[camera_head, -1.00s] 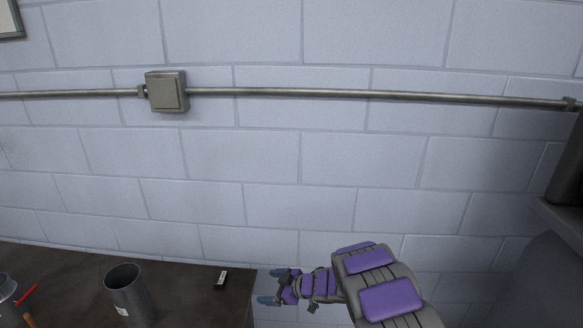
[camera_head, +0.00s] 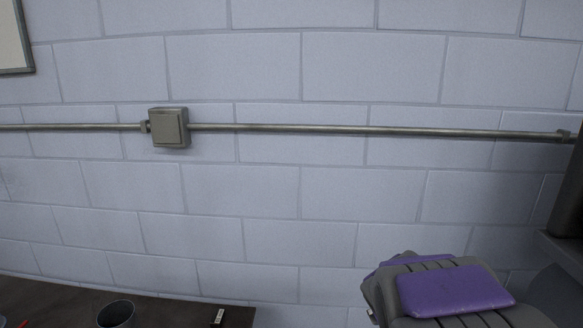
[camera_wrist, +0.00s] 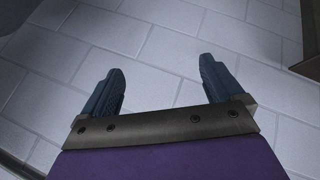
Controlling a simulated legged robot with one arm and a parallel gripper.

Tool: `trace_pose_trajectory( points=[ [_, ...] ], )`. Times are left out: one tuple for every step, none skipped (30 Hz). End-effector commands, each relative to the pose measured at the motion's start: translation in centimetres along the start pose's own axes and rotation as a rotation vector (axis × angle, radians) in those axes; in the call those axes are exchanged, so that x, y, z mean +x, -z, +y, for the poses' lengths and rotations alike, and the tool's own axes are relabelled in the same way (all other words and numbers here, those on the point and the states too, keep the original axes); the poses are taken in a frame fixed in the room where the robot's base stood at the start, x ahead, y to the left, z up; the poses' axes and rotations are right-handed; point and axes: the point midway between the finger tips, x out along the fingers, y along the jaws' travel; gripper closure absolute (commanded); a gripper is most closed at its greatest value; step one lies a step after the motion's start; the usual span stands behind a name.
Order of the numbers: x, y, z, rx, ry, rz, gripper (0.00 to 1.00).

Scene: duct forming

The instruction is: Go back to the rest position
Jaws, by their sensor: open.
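My gripper (camera_wrist: 160,84) shows in the wrist view with its two blue-grey fingers spread apart. It is open and nothing is between the fingers. Behind the fingers in that view is a pale block surface. In the head view only a purple and grey part of my arm shows at the lower right, and the fingers are out of sight there.
A dark table (camera_head: 60,300) runs along the lower left. A dark cylinder (camera_head: 116,314) and a small black item with a white label (camera_head: 218,317) are on it. A conduit (camera_head: 350,130) with a grey box (camera_head: 168,128) crosses the block wall. A dark structure (camera_head: 568,195) stands at right.

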Motion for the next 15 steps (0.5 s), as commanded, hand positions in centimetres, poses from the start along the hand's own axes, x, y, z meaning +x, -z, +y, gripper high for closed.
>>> trace_pose_trajectory(
  points=[
    [-1.7,-1.8,0.1,0.035,0.005,-0.043,0.06],
    [-2.6,-3.1,0.0,0.055,0.011,-0.077,0.06],
    [-3.8,-4.9,-0.3,0.081,0.022,-0.123,0.06],
    [-4.7,-6.3,-0.6,0.098,0.033,-0.156,0.06],
    [-5.6,-7.5,-0.9,0.115,0.044,-0.188,0.06],
    [-6.9,-9.2,-1.5,0.135,0.063,-0.230,0.06],
    [-7.8,-10.5,-2.1,0.150,0.080,-0.265,0.06],
    [-8.8,-11.7,-2.6,0.165,0.098,-0.294,0.06],
    [-10.1,-13.5,-3.5,0.180,0.126,-0.340,0.06],
    [-11.1,-14.8,-4.2,0.189,0.148,-0.371,0.06],
    [-12.2,-16.1,-5.0,0.199,0.172,-0.404,0.06],
    [-13.5,-17.6,-6.0,0.208,0.204,-0.442,0.06],
    [-14.5,-18.8,-6.8,0.213,0.230,-0.474,0.06],
    [-15.5,-19.7,-7.6,0.217,0.254,-0.496,0.06],
    [-16.8,-21.1,-8.6,0.219,0.286,-0.533,0.06]
  ],
)
